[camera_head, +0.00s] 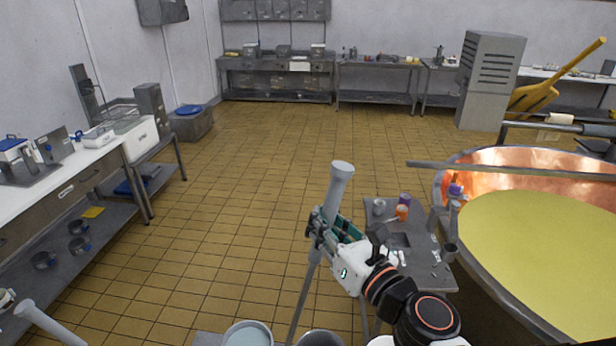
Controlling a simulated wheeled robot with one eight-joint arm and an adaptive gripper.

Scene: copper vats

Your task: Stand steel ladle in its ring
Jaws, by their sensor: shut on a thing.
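My gripper (325,226) is in the middle of the view, left of a small grey side table. It is shut on a grey metal piece, which I take to be the steel ladle (341,178). A thick, round-ended part of it stands up above the fingers, leaning slightly right. A thin grey rod runs down below the fingers, but I cannot tell whether it belongs to the ladle. The fingers and wrist hide the middle of the held piece. I cannot make out the ladle's ring for certain.
The side table (440,272) holds small cups and tools. A copper vat (480,165) of yellow liquid stands at right, with a bar (500,169) across it. Buckets (247,334) sit at the bottom edge. A white-topped bench (60,176) lines the left. The middle floor is clear.

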